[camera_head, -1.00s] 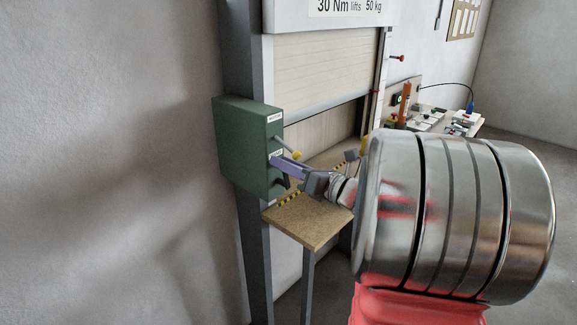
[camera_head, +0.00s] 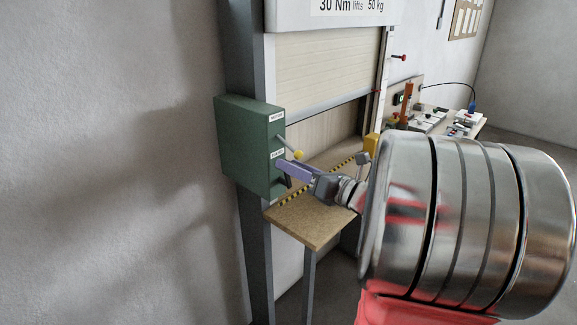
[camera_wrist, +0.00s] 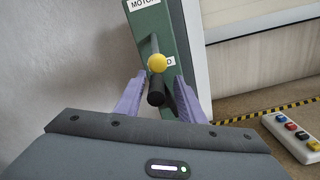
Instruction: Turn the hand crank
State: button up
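A green box (camera_head: 245,140) is fixed to a grey post. A lever with a yellow knob (camera_head: 299,155) sticks out of its front, and the knob also shows in the wrist view (camera_wrist: 156,62). A black cylindrical grip (camera_wrist: 156,93), which looks like the crank's handle, points toward the wrist camera below the knob. My gripper (camera_head: 282,166) is in front of the box. In the wrist view its purple fingers (camera_wrist: 157,100) stand on either side of the black grip, with gaps visible. The crank arm is mostly hidden.
A wooden shelf (camera_head: 313,222) with a yellow-black striped edge lies below my gripper. A shutter (camera_head: 318,75) stands behind. A white box with coloured buttons (camera_wrist: 297,138) is at right in the wrist view. A plain wall is at left.

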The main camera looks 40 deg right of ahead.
jog(key=s+d, duration=0.2)
jog(key=s, duration=0.9)
jog(key=shift+s, duration=0.25)
jog(key=shift+c, duration=0.4)
